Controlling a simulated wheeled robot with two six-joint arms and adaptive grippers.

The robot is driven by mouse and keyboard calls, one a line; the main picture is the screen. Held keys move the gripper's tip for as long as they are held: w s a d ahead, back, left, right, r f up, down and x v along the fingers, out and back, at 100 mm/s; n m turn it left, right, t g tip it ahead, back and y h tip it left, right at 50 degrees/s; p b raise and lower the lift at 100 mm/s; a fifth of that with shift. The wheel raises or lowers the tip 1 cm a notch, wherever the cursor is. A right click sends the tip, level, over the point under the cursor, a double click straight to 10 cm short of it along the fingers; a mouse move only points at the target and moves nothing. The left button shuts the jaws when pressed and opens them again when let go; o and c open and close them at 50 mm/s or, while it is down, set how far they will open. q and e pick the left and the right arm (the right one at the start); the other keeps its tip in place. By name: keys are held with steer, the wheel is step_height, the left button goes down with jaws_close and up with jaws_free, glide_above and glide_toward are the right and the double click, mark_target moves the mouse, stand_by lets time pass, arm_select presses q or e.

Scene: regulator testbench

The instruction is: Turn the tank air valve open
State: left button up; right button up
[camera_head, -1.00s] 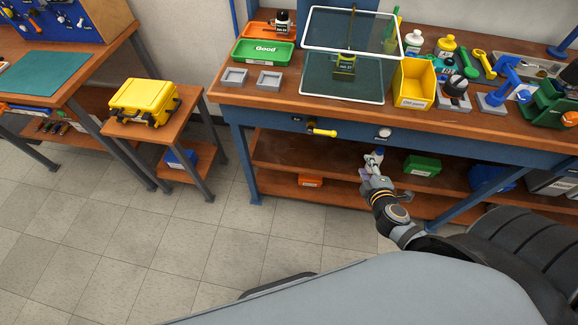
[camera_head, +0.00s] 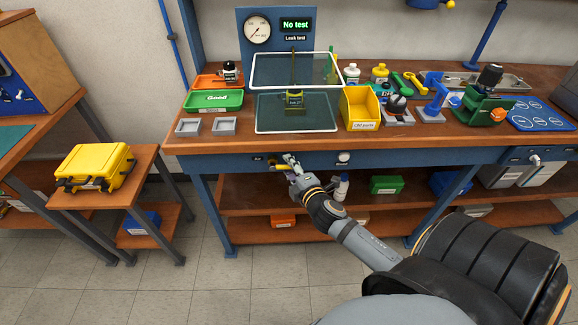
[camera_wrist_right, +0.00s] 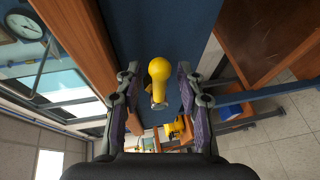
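The tank air valve's yellow lever (camera_head: 280,168) sits on the blue front rail of the bench, partly hidden by my right gripper in the head view. My right gripper (camera_head: 291,161) is at the lever. In the right wrist view the lever (camera_wrist_right: 158,72) appears between the two open fingers, with a gap on each side. Its rounded yellow end faces the camera, and I see no finger touching it. The depth between fingertips and lever is hard to judge. My left gripper is not in view.
A round white knob (camera_head: 343,157) is on the rail to the right. Above stand a glass tank (camera_head: 296,112), a gauge (camera_head: 258,30) and a display reading "No test" (camera_head: 296,24). A yellow case (camera_head: 96,166) is on a side table. The lower shelf holds bins.

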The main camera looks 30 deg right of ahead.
steer(key=shift+w, duration=0.35)
jaws_close()
